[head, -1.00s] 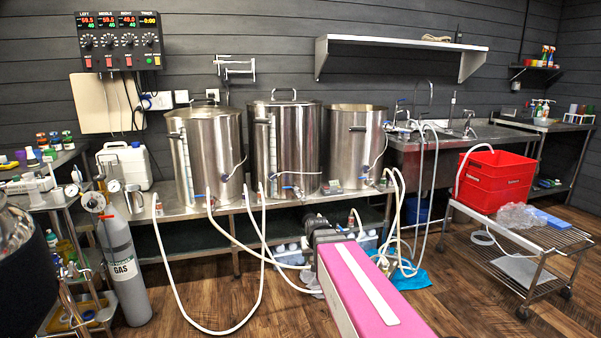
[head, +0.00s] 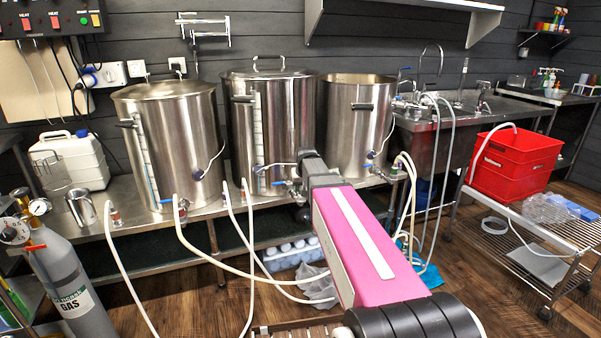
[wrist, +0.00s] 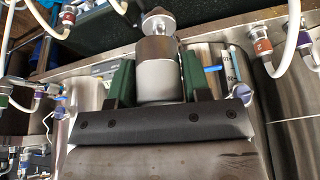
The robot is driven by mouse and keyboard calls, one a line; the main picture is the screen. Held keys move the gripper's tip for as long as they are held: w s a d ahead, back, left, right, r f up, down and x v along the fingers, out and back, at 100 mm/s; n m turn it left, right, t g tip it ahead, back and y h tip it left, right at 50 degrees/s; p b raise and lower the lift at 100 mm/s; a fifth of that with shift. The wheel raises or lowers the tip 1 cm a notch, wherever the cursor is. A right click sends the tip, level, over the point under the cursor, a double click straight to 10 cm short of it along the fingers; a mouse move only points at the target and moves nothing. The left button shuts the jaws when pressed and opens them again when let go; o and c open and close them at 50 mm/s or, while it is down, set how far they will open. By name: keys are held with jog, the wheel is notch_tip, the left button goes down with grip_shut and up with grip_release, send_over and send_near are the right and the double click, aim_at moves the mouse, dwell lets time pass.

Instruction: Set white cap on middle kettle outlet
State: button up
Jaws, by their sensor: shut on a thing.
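The middle kettle (head: 272,120) is a tall steel pot with a lid, on the bench between two others. Its outlet, with a blue handle (head: 282,183), is low on its front. A blue handle (wrist: 213,69) shows right of the fingers.
The left kettle (head: 170,140) and right kettle (head: 355,120) flank the middle one. White hoses (head: 246,260) hang in front of the bench. A gas cylinder (head: 70,285) is at left; a red crate (head: 515,165) stands on a wire cart at right.

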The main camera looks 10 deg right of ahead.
jog(key=w+r, duration=0.4)
jog(key=w, duration=0.1)
jog(key=shift+s+f, duration=0.2)
jog(key=shift+f, duration=3.35)
jog(key=shift+f, duration=1.25)
jog(key=o, duration=1)
jog(key=shift+o, duration=0.2)
jog(key=v, duration=1)
jog(key=shift+s+r, duration=0.15)
jog(key=shift+r, duration=0.1)
jog(key=s+f+g, duration=0.2)
jog(key=s+f, duration=0.7)
jog(key=s, duration=0.4)
jog(key=s+f+g, duration=0.2)
jog(key=s+f, duration=0.8)
jog(key=s, duration=0.3)
jog(key=shift+s+g, duration=0.3)
jog(key=shift+s, duration=0.1)
